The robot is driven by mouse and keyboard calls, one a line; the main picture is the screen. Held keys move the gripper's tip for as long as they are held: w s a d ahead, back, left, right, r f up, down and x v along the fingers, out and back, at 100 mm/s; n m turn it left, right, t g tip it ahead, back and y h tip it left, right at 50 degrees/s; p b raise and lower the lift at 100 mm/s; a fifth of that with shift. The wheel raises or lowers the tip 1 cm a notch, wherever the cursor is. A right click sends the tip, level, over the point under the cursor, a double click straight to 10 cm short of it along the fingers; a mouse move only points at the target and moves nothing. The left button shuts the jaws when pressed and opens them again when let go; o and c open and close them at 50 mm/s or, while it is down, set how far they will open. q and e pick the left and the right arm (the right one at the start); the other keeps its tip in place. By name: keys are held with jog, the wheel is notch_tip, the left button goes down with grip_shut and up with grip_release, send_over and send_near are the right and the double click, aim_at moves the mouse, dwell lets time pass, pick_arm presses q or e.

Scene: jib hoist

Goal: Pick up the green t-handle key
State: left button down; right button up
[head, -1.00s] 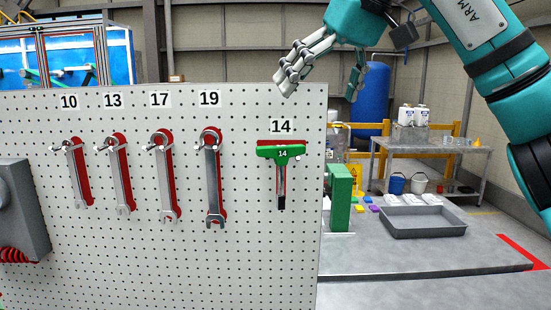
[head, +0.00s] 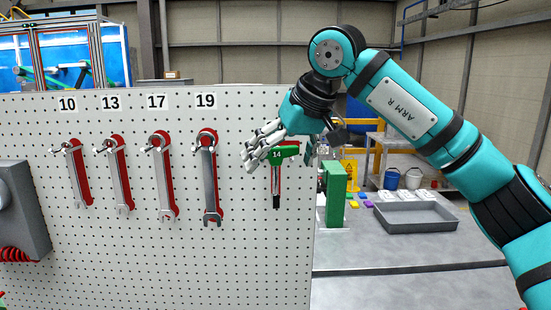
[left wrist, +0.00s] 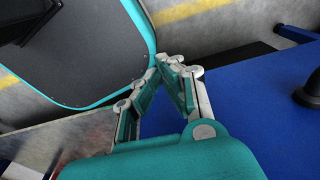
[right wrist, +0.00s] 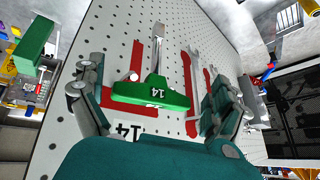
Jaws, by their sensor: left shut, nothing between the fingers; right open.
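The green t-handle key (head: 285,152), marked 14, hangs on the white pegboard (head: 100,250) with its metal shaft pointing down. In the right wrist view the key (right wrist: 152,92) lies between the open fingers, with its red outline behind it. My right gripper (right wrist: 160,105) is open and empty, with one finger on each side of the green handle; I cannot tell whether it touches. In the head view the right gripper (head: 280,150) covers part of the handle and the 14 label. My left gripper (left wrist: 168,65) is shut and empty, away from the board.
Several wrenches hang left of the key, the nearest being the 19 wrench (head: 210,180). A green block (head: 335,195) and a grey tray (head: 415,215) stand right of the board. A grey box (head: 20,210) is at the board's left. A blue surface (left wrist: 240,120) lies by the left gripper.

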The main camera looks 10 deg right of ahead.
jog(key=shift+x, duration=1.25)
jog(key=shift+r, duration=0.15)
jog(key=shift+s, duration=0.1)
jog(key=shift+c, duration=1.2)
jog(key=c, duration=0.9)
jog(key=shift+c, duration=0.6)
